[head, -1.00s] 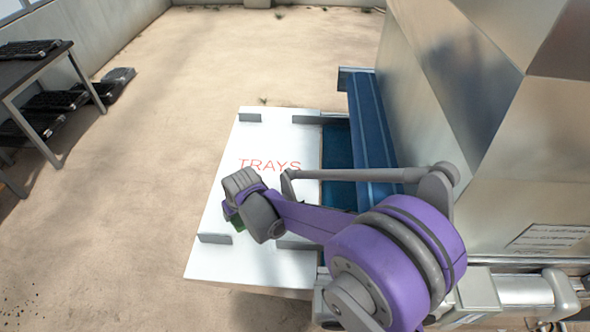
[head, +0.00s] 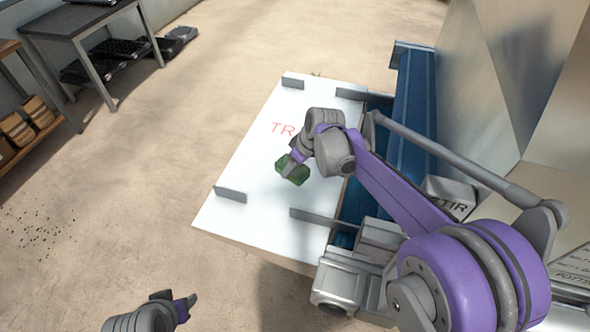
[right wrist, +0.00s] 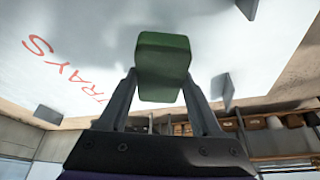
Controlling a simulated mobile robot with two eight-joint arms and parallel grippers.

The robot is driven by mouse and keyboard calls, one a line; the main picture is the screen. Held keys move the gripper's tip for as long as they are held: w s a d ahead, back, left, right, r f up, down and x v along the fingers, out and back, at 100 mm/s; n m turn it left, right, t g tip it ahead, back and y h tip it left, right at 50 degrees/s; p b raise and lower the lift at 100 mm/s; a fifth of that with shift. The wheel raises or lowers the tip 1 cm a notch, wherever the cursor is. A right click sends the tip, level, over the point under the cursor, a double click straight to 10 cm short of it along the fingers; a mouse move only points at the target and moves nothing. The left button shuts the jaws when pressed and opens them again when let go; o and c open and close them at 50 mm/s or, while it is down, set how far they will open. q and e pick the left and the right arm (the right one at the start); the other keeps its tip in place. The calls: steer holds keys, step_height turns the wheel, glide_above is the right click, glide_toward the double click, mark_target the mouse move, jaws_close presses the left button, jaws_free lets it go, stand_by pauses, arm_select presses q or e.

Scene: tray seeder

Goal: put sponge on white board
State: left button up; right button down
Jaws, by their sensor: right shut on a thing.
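The green sponge (head: 293,173) is between the fingers of my right gripper (head: 293,163), which is shut on it. It is over the white board (head: 235,163), near the red lettering. The right wrist view shows the sponge (right wrist: 163,62) held between the two fingers (right wrist: 160,92) with the white board (right wrist: 85,25) behind it. I cannot tell whether the sponge touches the board. My left gripper (head: 187,306) is low at the left of the head view, away from the board; its finger gap is not clear.
Grey brackets (head: 230,195) stand up from the board. A blue channel (head: 414,95) and a metal machine (head: 480,100) are on the right. A dark table (head: 80,18) and a wooden shelf (head: 30,160) with pots stand at the left. The board's left part is clear.

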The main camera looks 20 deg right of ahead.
steer(key=shift+f, duration=2.6)
steer(key=shift+c, duration=0.3)
jaws_free()
steer(key=shift+f+b, duration=0.1)
steer(key=shift+b, duration=0.2)
steer(key=p+v, duration=0.1)
steer(key=v, duration=1.1)
steer(key=shift+s, duration=0.1)
